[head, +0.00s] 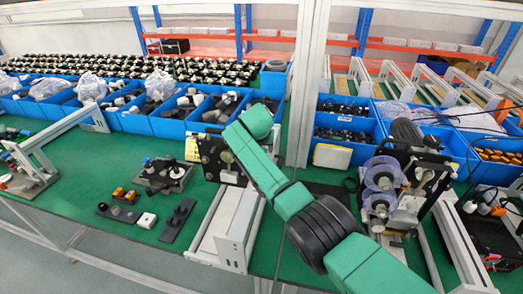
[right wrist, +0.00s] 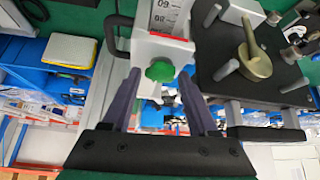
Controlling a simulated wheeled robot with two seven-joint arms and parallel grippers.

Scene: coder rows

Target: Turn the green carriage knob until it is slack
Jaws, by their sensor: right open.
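The green carriage knob (right wrist: 160,71) shows in the right wrist view, below a white block with a number display (right wrist: 172,18). My right gripper (right wrist: 159,80) is open, with one dark finger on each side of the knob. A gap shows between the knob and each finger, and nothing is clamped. Whether the fingertips reach past the knob's depth I cannot tell. In the head view my right arm reaches over the bench to a black-plated device (head: 215,158). There the arm hides the knob and the gripper fingers. My left gripper is not in view.
A black plate with a brass-coloured lever (right wrist: 254,62) and grey posts stands close right of the gripper. In the head view, blue bins (head: 180,118) line the back and a machine with clear reels (head: 382,185) stands right. The green bench top (head: 90,165) has free room at left.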

